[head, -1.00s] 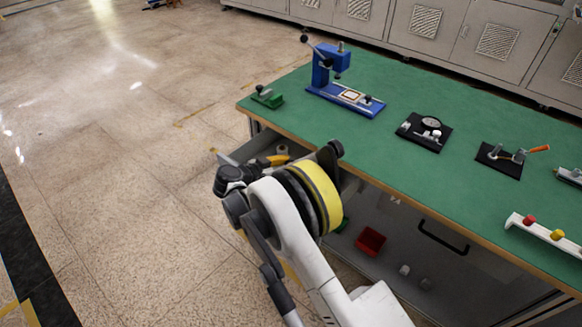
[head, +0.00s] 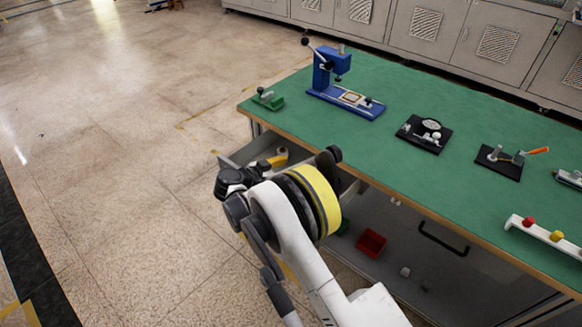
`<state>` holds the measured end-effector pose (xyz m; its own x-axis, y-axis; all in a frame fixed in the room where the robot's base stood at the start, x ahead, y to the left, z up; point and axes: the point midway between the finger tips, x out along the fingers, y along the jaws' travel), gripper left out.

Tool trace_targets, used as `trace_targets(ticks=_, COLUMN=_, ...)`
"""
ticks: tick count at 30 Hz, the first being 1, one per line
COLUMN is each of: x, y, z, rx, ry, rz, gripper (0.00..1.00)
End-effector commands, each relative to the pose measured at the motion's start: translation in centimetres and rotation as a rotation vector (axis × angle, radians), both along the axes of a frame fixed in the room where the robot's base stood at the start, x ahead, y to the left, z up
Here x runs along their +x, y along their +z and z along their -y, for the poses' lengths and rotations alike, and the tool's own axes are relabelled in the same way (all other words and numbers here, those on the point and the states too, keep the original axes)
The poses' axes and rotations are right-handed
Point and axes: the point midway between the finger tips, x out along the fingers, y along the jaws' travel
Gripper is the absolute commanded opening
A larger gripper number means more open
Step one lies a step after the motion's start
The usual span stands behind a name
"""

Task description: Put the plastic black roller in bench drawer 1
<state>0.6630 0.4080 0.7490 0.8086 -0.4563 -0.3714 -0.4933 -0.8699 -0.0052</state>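An open drawer (head: 235,157) sticks out from under the left end of the green-topped bench (head: 385,165). A yellow item (head: 280,155) shows inside it, partly hidden by my arm. My dark gripper (head: 262,168) is at the drawer, over its near side. My arm hides much of the gripper, and I cannot make out its fingers or whether they hold anything. I cannot pick out the black roller in this view.
On the bench stand a blue press (head: 340,85), a small green tool (head: 267,98), a black-based gauge (head: 424,133), an orange-handled clamp (head: 510,158) and a white rack (head: 545,233). A red bin (head: 371,242) sits below. Open floor lies left.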

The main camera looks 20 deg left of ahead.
Motion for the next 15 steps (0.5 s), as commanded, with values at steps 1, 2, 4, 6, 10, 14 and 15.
trace_targets(ticks=1, x=-0.1, y=-0.7, z=0.4, rx=0.010, ry=-0.009, rz=-0.008, gripper=0.57)
trace_targets(ticks=2, x=-0.1, y=-0.4, z=0.4, rx=0.010, ry=-0.009, rz=-0.008, gripper=0.57)
trace_targets(ticks=4, x=-0.5, y=0.5, z=0.1, rx=0.009, ry=-0.007, rz=-0.007, gripper=0.57)
trace_targets(ticks=6, x=-1.8, y=1.3, z=-0.7, rx=0.008, ry=-0.005, rz=-0.007, gripper=0.57)
trace_targets(ticks=10, x=-4.3, y=2.8, z=-2.2, rx=0.005, ry=-0.002, rz=-0.006, gripper=0.57)
trace_targets(ticks=14, x=-6.7, y=4.0, z=-3.6, rx=0.005, ry=-0.001, rz=-0.005, gripper=0.57)
trace_targets(ticks=15, x=-7.3, y=4.3, z=-3.9, rx=0.005, ry=-0.002, rz=-0.005, gripper=0.57)
